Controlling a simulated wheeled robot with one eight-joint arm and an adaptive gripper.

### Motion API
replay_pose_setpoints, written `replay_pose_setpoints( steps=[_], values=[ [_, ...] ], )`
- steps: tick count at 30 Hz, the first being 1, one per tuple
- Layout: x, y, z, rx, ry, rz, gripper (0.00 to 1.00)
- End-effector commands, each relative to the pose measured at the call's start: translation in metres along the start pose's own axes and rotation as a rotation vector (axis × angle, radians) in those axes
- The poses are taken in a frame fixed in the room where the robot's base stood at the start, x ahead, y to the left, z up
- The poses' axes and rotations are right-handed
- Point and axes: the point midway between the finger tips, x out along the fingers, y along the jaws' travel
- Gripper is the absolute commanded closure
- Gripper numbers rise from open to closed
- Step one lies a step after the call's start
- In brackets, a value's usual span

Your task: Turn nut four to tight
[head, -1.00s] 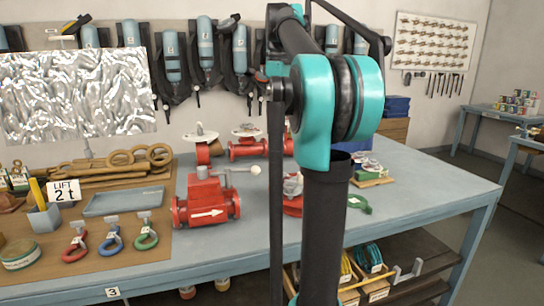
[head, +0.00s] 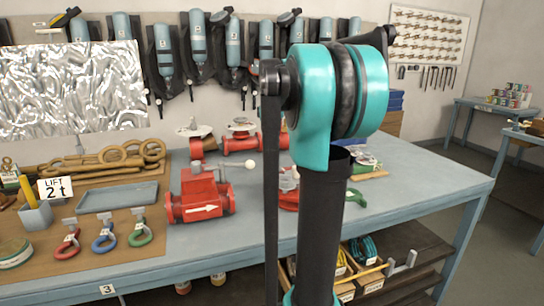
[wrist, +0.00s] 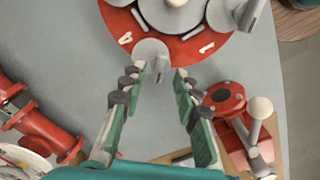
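In the wrist view a round red flange (wrist: 185,42) carries several grey round nuts or caps, with white number labels beside them. A grey disc-shaped nut (wrist: 151,50) with an upright tab sits at the flange's near rim. My gripper (wrist: 157,76) is open, its green-padded fingers pointing at this nut. The fingertips are close to it, one on either side, with nothing visible between the pads. In the head view my arm hides my gripper and most of the flange.
A red valve with a white arrow (head: 200,196) stands on the blue-grey bench (head: 410,196). Red pipe fittings (wrist: 38,130) lie at left in the wrist view, and a red valve with a cream knob (wrist: 245,125) is close at right. Bare bench lies on the head view's right.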

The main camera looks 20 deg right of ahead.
Motion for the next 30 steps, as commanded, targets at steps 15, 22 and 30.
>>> replay_pose_setpoints(
  steps=[15, 22, 30],
  values=[
    [0.022, 0.000, 0.000, 0.000, 0.000, 0.000, 0.69],
    [0.022, 0.000, 0.000, 0.000, 0.000, 0.000, 0.93],
    [0.022, 0.000, 0.000, 0.000, 0.000, 0.000, 1.00]
  ],
)
